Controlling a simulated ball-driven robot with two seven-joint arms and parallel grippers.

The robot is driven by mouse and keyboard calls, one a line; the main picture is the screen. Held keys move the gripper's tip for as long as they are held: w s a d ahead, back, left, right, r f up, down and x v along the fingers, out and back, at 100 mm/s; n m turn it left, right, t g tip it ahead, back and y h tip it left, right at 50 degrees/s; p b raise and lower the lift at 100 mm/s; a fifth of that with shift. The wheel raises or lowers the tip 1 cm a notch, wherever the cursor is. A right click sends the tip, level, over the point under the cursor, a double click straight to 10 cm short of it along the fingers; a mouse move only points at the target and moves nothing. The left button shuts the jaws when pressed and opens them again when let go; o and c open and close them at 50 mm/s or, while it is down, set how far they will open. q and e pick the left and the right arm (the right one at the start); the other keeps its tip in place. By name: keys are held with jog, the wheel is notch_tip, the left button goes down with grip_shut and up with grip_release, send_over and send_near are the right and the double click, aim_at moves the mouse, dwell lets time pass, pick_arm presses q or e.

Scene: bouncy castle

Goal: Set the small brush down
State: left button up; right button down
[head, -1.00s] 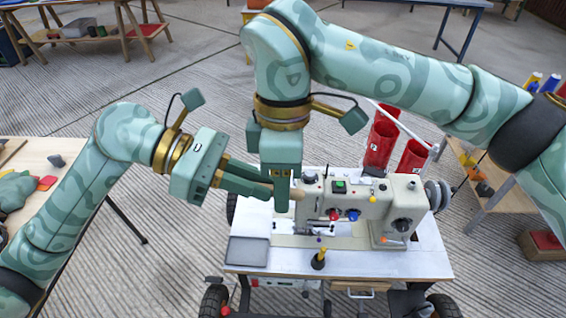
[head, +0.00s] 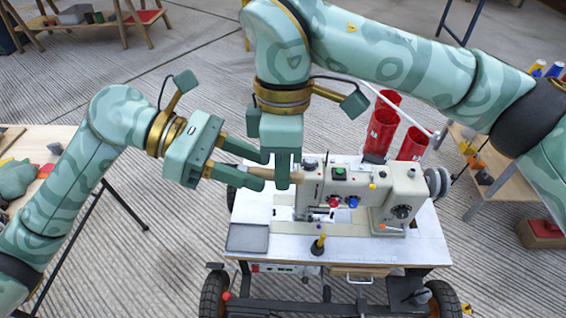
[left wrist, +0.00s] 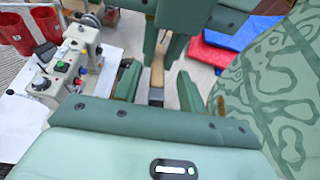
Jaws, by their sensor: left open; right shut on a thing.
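The small brush shows as a tan wooden handle (head: 258,173), held roughly level above the cart. In the left wrist view, the tan handle (left wrist: 157,70) lies between the spread left fingers, ending inside the right gripper. The bristles cannot be made out.
A cream sewing machine (head: 355,192) stands on the white cart top (head: 290,248), close right of the grippers. A grey tray (head: 247,238) lies empty at its front left. A yellow-topped black item (head: 319,245) stands in front. Red cylinders (head: 381,128) stand behind.

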pick_arm(q)
jog(key=s+v, duration=0.1)
jog(key=v, duration=0.9)
jog(key=w+a+f+n+t+h, duration=0.1)
jog(key=w+a+f+n+t, duration=0.2)
jog(key=w+f+n+t, duration=0.55)
jog(key=w+a+f+n+t+h, duration=0.1)
jog(key=w+a+f+n+t, duration=0.35)
jog(key=f+n, duration=0.7)
jog(key=s+a+f+n+t+y, duration=0.1)
jog(key=s+a+f+n+y, duration=0.3)
jog(key=f+n, duration=0.65)
jog(key=s+a+f+n+t+y, duration=0.1)
jog(key=f+n+y, duration=0.6)
jog(key=f, duration=0.6)
jog(key=s+f+n+g+y, duration=0.4)
jog(key=s+f+n+g, duration=0.25)
jog(key=s+f, duration=1.2)
jog(key=s+d+f+n+g, duration=0.1)
jog(key=s+f+g, duration=0.1)
jog(key=s, duration=0.8)
jog(key=s+d+f+n+g, duration=0.1)
jog(key=s+n+g, duration=0.1)
jog(key=s, duration=0.8)
jog(key=s+d+f+n+g, duration=0.1)
jog(key=s+f+n+g, duration=0.1)
jog(key=s, duration=0.8)
jog(key=shift+d+f+g+y, duration=0.3)
jog(key=shift+d+g, duration=0.1)
jog(key=shift+g, duration=0.25)
